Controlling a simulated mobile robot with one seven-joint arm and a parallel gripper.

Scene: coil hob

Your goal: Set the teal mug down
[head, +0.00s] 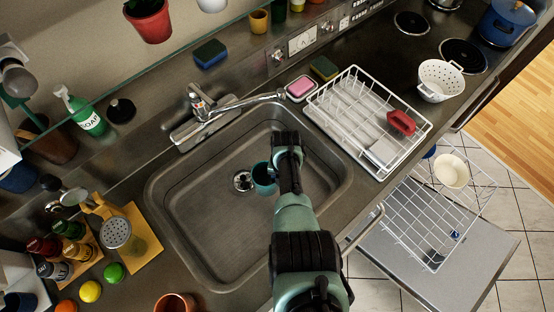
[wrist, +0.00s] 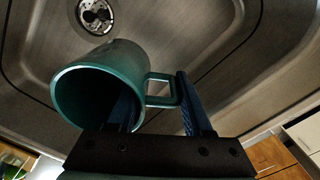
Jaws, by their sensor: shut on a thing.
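The teal mug (wrist: 100,85) is in my gripper (wrist: 158,100), tilted, with its open mouth facing the wrist camera. One blue finger is at the mug's wall, seemingly inside the mouth, and the other is beyond the handle on the right. In the head view the mug (head: 264,178) is over the sink basin (head: 205,225), just right of the drain (head: 242,180). My arm partly covers it. Whether the mug touches the basin floor I cannot tell.
The basin floor is otherwise clear. The tap (head: 205,108) reaches over its back edge. A white dish rack (head: 345,118) with a red item stands to the right. A yellow board (head: 140,240) with a grater-like item lies to the left.

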